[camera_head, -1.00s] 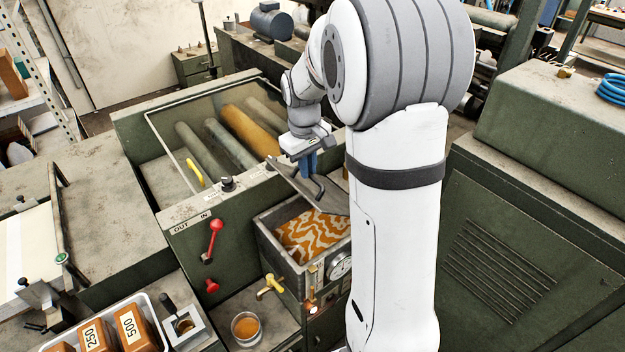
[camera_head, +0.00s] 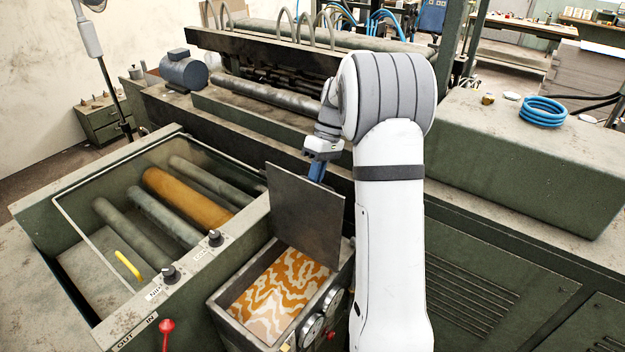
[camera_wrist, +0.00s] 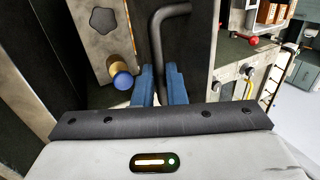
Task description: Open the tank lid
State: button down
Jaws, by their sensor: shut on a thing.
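The tank lid (camera_head: 303,212), a dark grey plate, stands steeply raised at the back edge of the tank (camera_head: 226,327). The tank is open and an orange and white patterned surface (camera_head: 280,290) shows inside. My gripper (camera_head: 317,172) is behind the top part of the lid, which partly hides it. In the wrist view its blue fingers (camera_wrist: 159,86) are shut on the dark bent bar of the lid handle (camera_wrist: 157,45). The handle is hidden behind the lid in the head view.
Left of the tank is a glass-covered bay with several rollers (camera_head: 185,198) and black knobs (camera_head: 170,273). A green housing with a blue hose coil (camera_head: 543,111) stands right of my arm. A brass-and-blue knob (camera_wrist: 121,78) is near my fingers.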

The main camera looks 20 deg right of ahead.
jog(key=shift+w+d+f, duration=0.1)
jog(key=shift+d+f, duration=0.1)
jog(key=shift+f, duration=0.05)
dwell(0.4)
jog(key=c, duration=1.5)
grip_release()
jog(key=shift+w+r, duration=0.1)
jog(key=shift+r, duration=0.05)
jog(key=shift+w+r, duration=0.1)
jog(key=b+v, duration=0.1)
jog(key=v, duration=0.6)
jog(key=shift+d+r+b, duration=0.2)
jog(key=shift+d+b, duration=0.05)
jog(key=shift+b, duration=0.05)
jog(key=shift+a, duration=0.1)
